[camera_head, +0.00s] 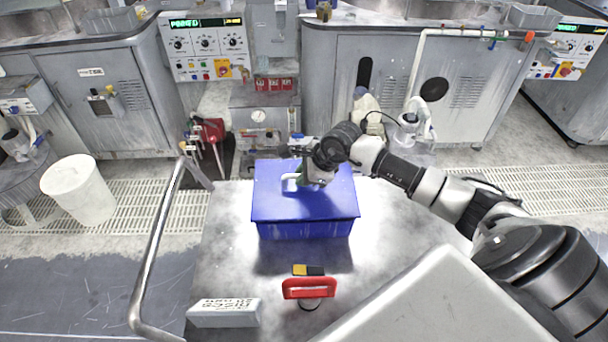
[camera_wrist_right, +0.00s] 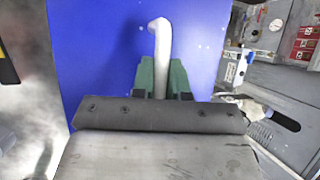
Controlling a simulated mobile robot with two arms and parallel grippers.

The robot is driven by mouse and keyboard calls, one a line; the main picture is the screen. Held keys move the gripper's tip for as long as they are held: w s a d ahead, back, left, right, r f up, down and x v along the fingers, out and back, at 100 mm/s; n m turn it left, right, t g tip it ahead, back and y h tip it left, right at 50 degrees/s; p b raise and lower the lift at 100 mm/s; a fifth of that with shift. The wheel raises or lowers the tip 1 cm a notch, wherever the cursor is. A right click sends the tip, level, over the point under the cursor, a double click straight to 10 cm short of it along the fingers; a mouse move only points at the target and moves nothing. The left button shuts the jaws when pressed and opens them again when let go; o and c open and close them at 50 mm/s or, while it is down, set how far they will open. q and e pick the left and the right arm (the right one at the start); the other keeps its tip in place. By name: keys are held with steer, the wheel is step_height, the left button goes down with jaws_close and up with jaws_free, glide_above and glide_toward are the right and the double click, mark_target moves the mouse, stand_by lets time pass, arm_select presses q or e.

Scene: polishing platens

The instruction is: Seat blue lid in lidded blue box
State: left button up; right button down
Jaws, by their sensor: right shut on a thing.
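The blue lid (camera_head: 335,206) lies over the top of the blue box (camera_head: 305,230) on the grey cart top. The lid covers the box opening, and its edge reaches slightly past the box's front wall. I cannot tell whether it is fully down all round. My right gripper (camera_head: 300,181) is over the lid, shut on its white handle. In the right wrist view the green fingers (camera_wrist_right: 161,80) close on the white handle (camera_wrist_right: 159,42), with the blue lid (camera_wrist_right: 95,60) behind. My left gripper is not in view.
On the cart top (camera_head: 385,235), a red-handled tool (camera_head: 309,288), a yellow-and-black block (camera_head: 308,269) and a grey labelled block (camera_head: 224,313) lie nearer the front. A metal rail (camera_head: 156,245) runs along the left side. A white bucket (camera_head: 78,190) stands on the floor at left.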

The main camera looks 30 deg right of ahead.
steer(key=shift+b, duration=0.75)
stand_by(1.6)
steer(key=shift+f+b, duration=0.9)
steer(key=shift+b, duration=0.1)
steer(key=c, duration=1.1)
jaws_free()
steer(key=shift+o, duration=0.2)
steer(key=b+v, duration=0.2)
steer(key=v, duration=0.9)
steer(key=shift+f, duration=0.1)
